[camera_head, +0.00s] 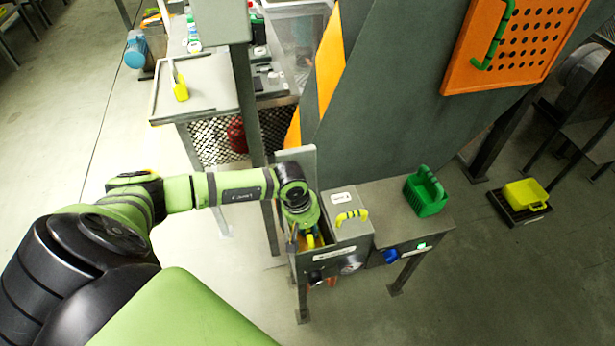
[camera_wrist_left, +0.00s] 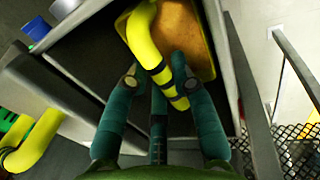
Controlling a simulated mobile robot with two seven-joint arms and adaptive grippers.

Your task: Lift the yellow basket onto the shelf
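In the left wrist view a yellow handle (camera_wrist_left: 148,45) arches over orange-brown contents (camera_wrist_left: 185,40) inside a grey compartment; the container below is mostly hidden. My left gripper (camera_head: 309,239) reaches down into the open-topped grey box (camera_head: 337,262) in the head view. In the wrist view the left gripper's (camera_wrist_left: 155,70) fingers lie on both sides of the yellow handle, close to it; whether they grip it is unclear. A separate yellow basket (camera_head: 525,195) sits on a dark tray low at the right. My right gripper is not in view.
A green basket (camera_head: 426,192) stands on the grey ledge (camera_head: 385,203) right of the box. A yellow lid handle (camera_head: 351,215) is beside the opening. A raised flap (camera_head: 306,160) and a post (camera_head: 246,100) stand behind. A grey table (camera_head: 195,88) is at the back left.

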